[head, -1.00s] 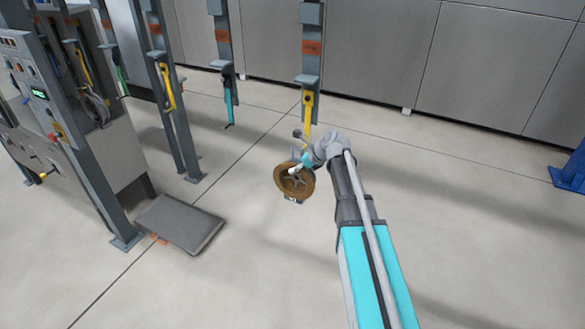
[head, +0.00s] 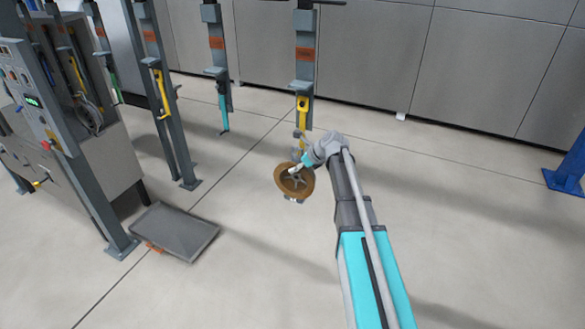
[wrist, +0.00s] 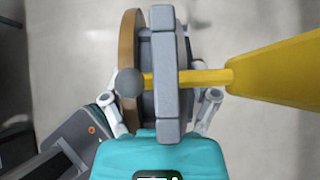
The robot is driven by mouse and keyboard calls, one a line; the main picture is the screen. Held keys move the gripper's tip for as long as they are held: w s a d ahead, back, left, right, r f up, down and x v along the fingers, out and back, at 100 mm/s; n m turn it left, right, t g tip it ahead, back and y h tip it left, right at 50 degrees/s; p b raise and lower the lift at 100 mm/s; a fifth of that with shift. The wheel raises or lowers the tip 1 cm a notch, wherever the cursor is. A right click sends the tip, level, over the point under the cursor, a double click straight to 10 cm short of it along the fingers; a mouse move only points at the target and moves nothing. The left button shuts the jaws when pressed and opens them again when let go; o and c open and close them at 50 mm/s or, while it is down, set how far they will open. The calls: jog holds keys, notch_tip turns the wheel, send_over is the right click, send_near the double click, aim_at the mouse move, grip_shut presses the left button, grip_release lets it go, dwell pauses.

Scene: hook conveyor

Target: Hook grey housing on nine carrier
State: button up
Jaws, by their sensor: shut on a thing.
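The grey housing with a brown round face (head: 295,181) hangs in my gripper (head: 301,170), clear of the floor. In the wrist view my gripper (wrist: 165,100) is shut on the housing (wrist: 167,110), one finger on each side. A yellow hook (wrist: 275,72) enters from the right; its thin rod crosses the housing's upper bar, showing on both sides, with a grey ball tip (wrist: 130,82) at the left. I cannot tell whether the rod is through the housing or only in line with it. In the head view the yellow hook (head: 302,110) hangs from a grey carrier (head: 304,55); its number is unreadable.
Other carriers hang to the left, one with a teal hook (head: 222,108). A control cabinet (head: 75,165) and a low grey tray (head: 172,231) stand at the left. A blue post (head: 569,170) stands at the right. The floor between is clear.

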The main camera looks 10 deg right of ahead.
jog(key=shift+w+d, duration=0.1)
jog(key=shift+w, duration=0.1)
jog(key=shift+w+d+f+b, duration=0.3)
jog(key=shift+w+f+b, duration=0.1)
jog(key=shift+f+b, duration=0.15)
jog(key=shift+f, duration=0.1)
dwell(0.5)
jog(key=o, duration=1.2)
